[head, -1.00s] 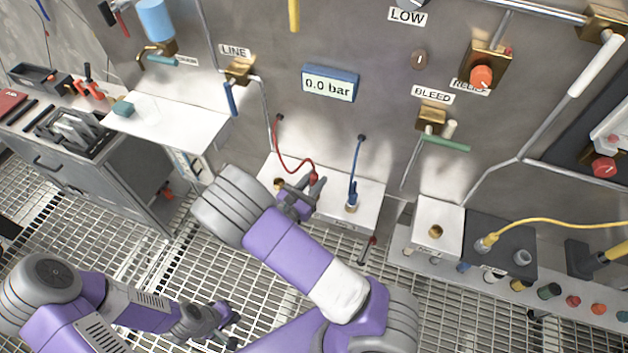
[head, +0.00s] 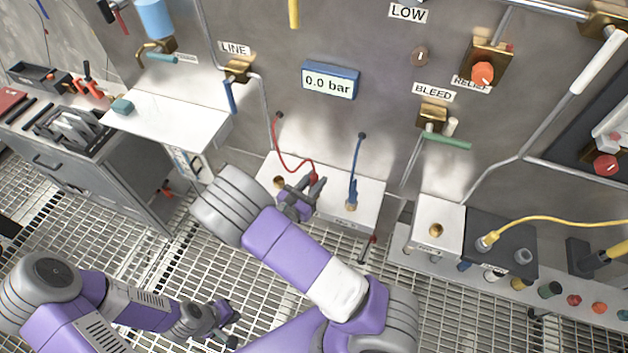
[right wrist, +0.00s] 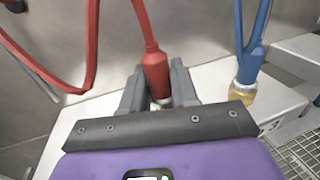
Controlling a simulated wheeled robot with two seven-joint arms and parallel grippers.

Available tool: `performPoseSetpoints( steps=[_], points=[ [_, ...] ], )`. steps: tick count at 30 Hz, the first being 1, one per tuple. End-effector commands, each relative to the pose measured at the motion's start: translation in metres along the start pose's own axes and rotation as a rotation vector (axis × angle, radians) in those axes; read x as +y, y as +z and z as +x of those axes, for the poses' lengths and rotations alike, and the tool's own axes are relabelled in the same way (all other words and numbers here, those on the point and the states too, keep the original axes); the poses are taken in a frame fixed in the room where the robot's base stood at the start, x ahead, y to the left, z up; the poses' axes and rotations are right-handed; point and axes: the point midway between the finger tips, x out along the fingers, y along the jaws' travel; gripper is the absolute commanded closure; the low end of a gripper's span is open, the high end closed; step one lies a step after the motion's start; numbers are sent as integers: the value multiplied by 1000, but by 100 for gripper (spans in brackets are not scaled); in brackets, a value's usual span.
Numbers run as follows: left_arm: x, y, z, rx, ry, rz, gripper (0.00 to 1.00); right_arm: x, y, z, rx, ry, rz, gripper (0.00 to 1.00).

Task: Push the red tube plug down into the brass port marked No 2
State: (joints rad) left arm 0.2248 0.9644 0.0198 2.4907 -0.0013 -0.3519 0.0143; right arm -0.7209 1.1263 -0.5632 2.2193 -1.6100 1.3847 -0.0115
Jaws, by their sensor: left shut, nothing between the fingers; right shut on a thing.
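The red tube plug (right wrist: 156,74) is upright between the fingers of my right gripper (right wrist: 160,88), which is shut on it. A pale metal end shows below its red body. The right gripper (head: 314,187) is over the white port block (head: 336,213) in the head view, between an open brass port (head: 279,182) on the left and the blue plug (head: 352,196) on the right. I cannot tell if the red plug's tip touches a port; the fingers hide what is beneath. The No 2 mark is not readable. My left gripper (head: 226,315) is shut and empty, low over the grating.
The blue plug stands in a brass port (right wrist: 243,92), close right of my right gripper. The red hose (head: 286,160) loops from the wall. Another white block with a brass port (head: 435,230) stands to the right. A white shelf (head: 180,120) juts out at left.

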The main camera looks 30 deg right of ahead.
Motion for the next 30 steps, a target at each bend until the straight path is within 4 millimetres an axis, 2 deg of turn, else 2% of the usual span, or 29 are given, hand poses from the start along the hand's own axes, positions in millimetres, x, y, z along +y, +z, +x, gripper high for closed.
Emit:
performPoseSetpoints(
  steps=[26, 27, 30],
  points=[
    [-5, -1, 14, 0, 0, 0, 100, 0, -23, 0, 0, 0, 1, 100],
    [-5, -1, 14, 0, 0, 0, 100, 0, -23, 0, 0, 0, 1, 70],
    [-5, -1, 14, 0, 0, 0, 100, 0, -22, 0, 0, 0, 1, 55]
  ],
)
